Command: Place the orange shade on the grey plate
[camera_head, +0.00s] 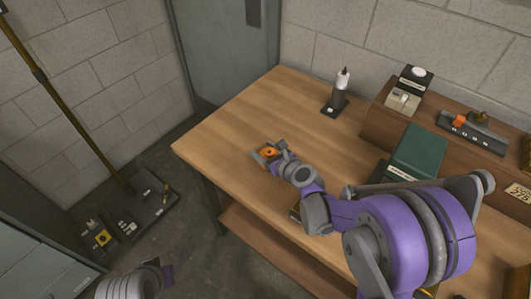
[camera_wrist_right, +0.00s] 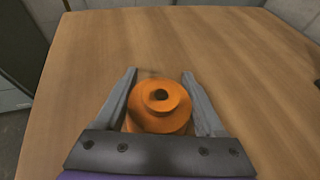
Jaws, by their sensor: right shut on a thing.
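The orange shade (camera_head: 268,152) is between the fingers of my right gripper (camera_head: 265,153), over the left part of the wooden table. In the right wrist view the shade (camera_wrist_right: 160,103) shows as a stepped round piece with a dark hole in its top. The two grey fingers of my right gripper (camera_wrist_right: 160,85) lie along its left and right sides, shut on it. I cannot tell whether the shade touches the table. I cannot pick out the grey plate for certain.
The wooden table (camera_head: 235,130) is clear around the shade. A green box (camera_head: 418,150) and a raised shelf (camera_head: 376,122) with small devices are at right.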

